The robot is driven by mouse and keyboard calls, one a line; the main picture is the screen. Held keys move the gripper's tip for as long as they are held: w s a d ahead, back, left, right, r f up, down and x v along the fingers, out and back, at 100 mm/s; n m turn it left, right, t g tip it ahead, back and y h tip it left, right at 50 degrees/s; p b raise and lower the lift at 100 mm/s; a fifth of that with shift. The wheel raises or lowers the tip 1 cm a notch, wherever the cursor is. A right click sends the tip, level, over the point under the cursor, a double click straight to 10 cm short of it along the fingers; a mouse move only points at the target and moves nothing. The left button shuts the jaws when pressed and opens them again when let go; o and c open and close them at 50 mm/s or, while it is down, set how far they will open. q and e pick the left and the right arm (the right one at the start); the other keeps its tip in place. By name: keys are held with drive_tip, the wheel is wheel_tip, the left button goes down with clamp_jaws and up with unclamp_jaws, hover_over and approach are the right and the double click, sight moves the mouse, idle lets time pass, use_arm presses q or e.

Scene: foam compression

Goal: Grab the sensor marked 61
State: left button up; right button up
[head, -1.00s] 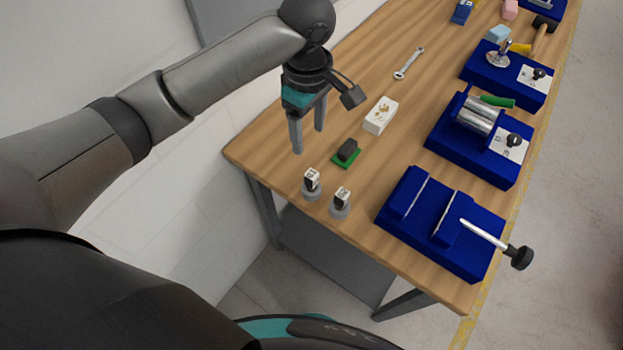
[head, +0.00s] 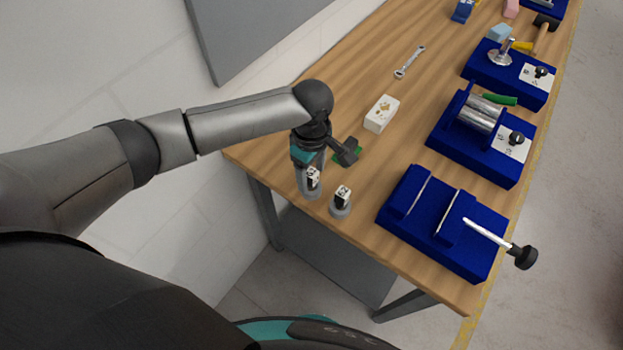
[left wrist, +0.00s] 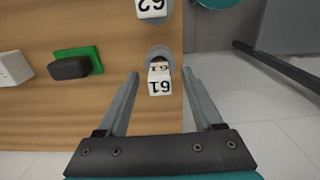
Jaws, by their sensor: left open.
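The sensor marked 61 (left wrist: 159,80) has a white cube top and a grey round base, and stands near the table's edge. In the head view it is the left one of two similar sensors (head: 313,181). My left gripper (left wrist: 160,73) is open, with one finger on each side of the sensor 61 in the left wrist view. I cannot tell whether the fingers touch it. In the head view the gripper (head: 309,177) is at this sensor and partly covers it. The sensor marked 62 (left wrist: 151,8) stands beside it, also in the head view (head: 341,201). My right gripper is not in view.
A white block (head: 381,114), a wrench (head: 409,62) and several blue fixtures, one with a screw handle (head: 425,230), occupy the wooden table (head: 370,165).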

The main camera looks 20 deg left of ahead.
use_arm(q)
drive_tip(key=shift+f, duration=0.45)
drive_tip(key=shift+c, duration=0.2)
clamp_jaws()
